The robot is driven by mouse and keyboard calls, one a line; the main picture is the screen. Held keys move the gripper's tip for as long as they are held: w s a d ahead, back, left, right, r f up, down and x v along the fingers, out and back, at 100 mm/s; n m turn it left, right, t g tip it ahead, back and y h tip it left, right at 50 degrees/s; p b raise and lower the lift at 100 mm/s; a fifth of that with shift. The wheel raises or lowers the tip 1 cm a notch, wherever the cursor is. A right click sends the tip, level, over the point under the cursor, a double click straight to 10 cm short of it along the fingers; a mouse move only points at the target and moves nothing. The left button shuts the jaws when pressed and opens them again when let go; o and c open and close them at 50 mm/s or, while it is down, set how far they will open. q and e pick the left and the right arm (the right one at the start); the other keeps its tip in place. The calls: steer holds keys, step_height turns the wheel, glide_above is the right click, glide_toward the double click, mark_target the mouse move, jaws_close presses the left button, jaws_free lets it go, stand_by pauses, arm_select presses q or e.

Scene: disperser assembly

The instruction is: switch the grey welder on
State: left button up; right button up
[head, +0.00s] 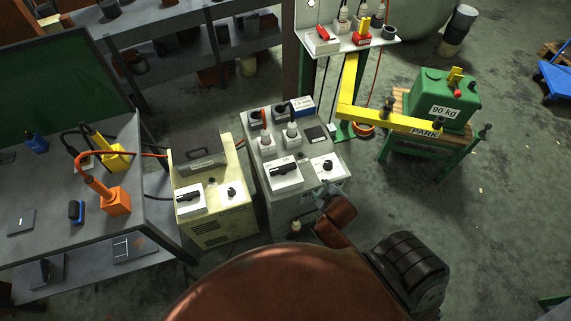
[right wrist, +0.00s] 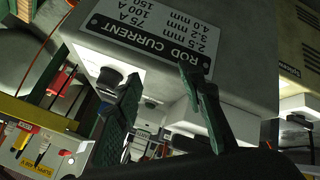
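The grey welder (head: 281,213) stands in the middle of the head view. Its top carries a white box with a black lever switch (head: 285,174) and a white box with a dark knob (head: 327,166). My right gripper (head: 326,203) is at the welder's front right, below the knob box in the picture. In the right wrist view its two dark fingers (right wrist: 162,92) are apart, with nothing clearly held. A black knob (right wrist: 108,78) on a white box shows beside the left finger. The right finger partly covers another white box (right wrist: 182,116). My left gripper is out of view.
A cream welder (head: 222,224) with similar controls stands close on the left. The grey welder also bears cable plugs and small boxes behind its switches. A workbench (head: 50,240) is at left. A yellow arm (head: 385,117) and green weight (head: 440,98) are at right.

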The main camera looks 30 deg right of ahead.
steer(key=w+a+r+n+t+y, duration=0.1)
steer(key=w+a+r+n+t, duration=0.1)
steer(key=w+r+n+t, duration=0.6)
steer(key=w+a+r+n+t+y, duration=0.15)
steer(key=w+r+n, duration=0.25)
steer(key=w+r, duration=0.75)
steer(key=a+r+n+g+y, duration=0.1)
steer(key=a+r+n+y, duration=0.45)
steer(key=a+n, duration=0.2)
steer(key=a+r+n+y, duration=0.4)
steer(key=a+n+y, duration=0.2)
steer(key=n, duration=0.3)
steer(key=n+g+h, duration=0.6)
steer(key=n+g, duration=0.9)
steer(key=n, duration=0.4)
glide_toward(284, 167)
steer(key=shift+w+a+f+p, duration=0.3)
steer(key=shift+a+f+p, duration=0.2)
steer(key=shift+a, duration=0.35)
steer(key=shift+s+d+f, duration=0.1)
steer(key=shift+d+f, duration=0.15)
steer(key=shift+d, duration=0.05)
steer(key=x, duration=0.7)
steer(key=shift+s+f, duration=0.1)
steer(key=shift+f, duration=0.1)
